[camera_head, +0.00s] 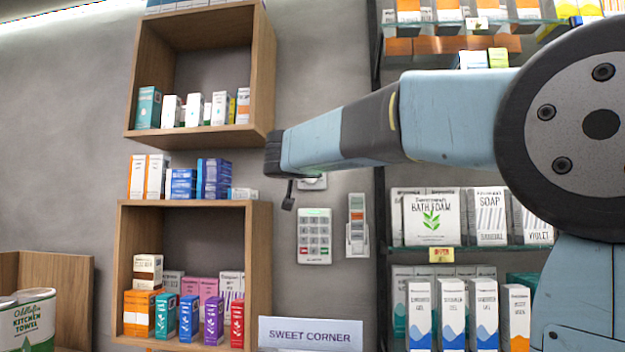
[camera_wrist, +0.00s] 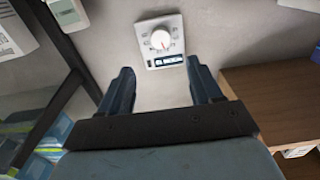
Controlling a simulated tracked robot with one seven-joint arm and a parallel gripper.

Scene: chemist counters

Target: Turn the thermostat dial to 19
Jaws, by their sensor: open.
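The thermostat (camera_wrist: 178,24) is a white wall plate with a round white dial (camera_wrist: 160,39), scale marks and a small dark display strip. It sits at the top middle of the wrist view, beyond and between my fingertips. A small red mark shows on the dial; its numbers are too small to read. My gripper (camera_wrist: 161,78) is open and empty, with one dark finger on each side, apart from the dial. In the head view my gripper (camera_head: 288,195) is in front of the wall and hides most of the thermostat; only a white lower edge (camera_head: 313,183) shows.
A grey keypad (camera_head: 314,236) and a white wall device (camera_head: 357,226) are mounted below. Wooden shelves (camera_head: 262,270) with boxes stand at left, glass shelves (camera_head: 470,247) with products at right. A "SWEET CORNER" sign (camera_head: 310,334) is at the bottom. Bare wall lies between.

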